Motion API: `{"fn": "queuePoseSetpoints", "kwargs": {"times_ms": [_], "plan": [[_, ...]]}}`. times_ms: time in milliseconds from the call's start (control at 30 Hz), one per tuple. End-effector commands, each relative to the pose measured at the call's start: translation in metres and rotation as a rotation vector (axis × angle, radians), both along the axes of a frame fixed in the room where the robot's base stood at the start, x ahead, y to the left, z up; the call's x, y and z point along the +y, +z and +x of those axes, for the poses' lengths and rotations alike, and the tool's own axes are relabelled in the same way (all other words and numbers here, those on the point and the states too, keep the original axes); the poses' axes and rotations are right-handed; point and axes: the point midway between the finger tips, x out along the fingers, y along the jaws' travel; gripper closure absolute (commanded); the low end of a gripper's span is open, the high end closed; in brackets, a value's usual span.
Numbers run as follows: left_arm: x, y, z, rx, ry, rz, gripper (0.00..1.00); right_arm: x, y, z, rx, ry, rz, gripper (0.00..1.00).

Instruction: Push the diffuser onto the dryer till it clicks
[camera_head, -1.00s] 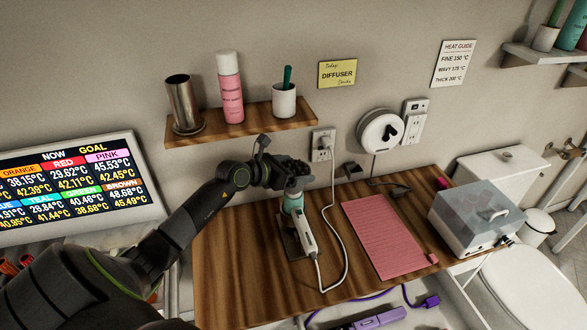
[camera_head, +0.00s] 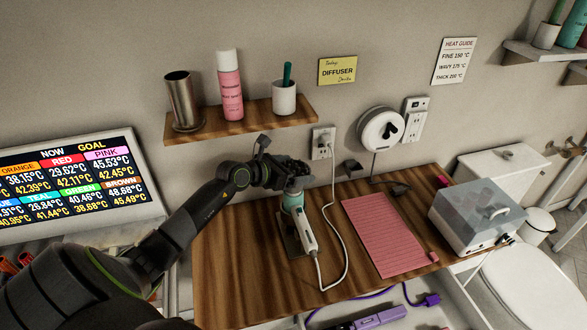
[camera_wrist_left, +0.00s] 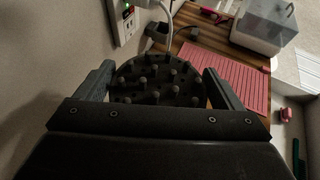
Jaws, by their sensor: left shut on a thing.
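The diffuser (camera_wrist_left: 157,80) is a dark round disc with several pegs in the left wrist view. My left gripper (camera_head: 290,175) is shut on the diffuser, with a finger at each side of it. In the head view the diffuser is a dark shape over the dryer's teal end. I cannot tell whether the two are fully joined. My right gripper is not in view.
A pink mat (camera_head: 384,236) lies right of the dryer, and a white cord runs from the dryer to a wall outlet (camera_head: 322,143). A clear-lidded box (camera_head: 477,218) stands at the counter's right. A wooden shelf (camera_head: 240,124) with a can and cups hangs above my left gripper.

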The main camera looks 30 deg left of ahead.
Motion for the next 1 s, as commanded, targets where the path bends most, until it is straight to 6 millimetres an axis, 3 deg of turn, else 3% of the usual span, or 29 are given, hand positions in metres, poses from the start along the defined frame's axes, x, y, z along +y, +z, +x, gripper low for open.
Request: {"fn": "queuePoseSetpoints", "kwargs": {"times_ms": [667, 700, 733, 1000], "plan": [[0.000, -0.018, 0.000, 0.000, 0.000, 0.000, 0.34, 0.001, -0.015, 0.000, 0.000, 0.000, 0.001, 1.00], [0.000, -0.016, 0.000, -0.001, 0.000, 0.000, 0.06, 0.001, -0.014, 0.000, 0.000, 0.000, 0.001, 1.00], [0.000, -0.016, 0.000, 0.000, 0.000, 0.000, 0.02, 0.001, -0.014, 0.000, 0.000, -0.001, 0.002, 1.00], [0.000, -0.017, -0.001, 0.001, 0.000, 0.000, 0.00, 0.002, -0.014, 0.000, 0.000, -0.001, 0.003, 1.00]]}}
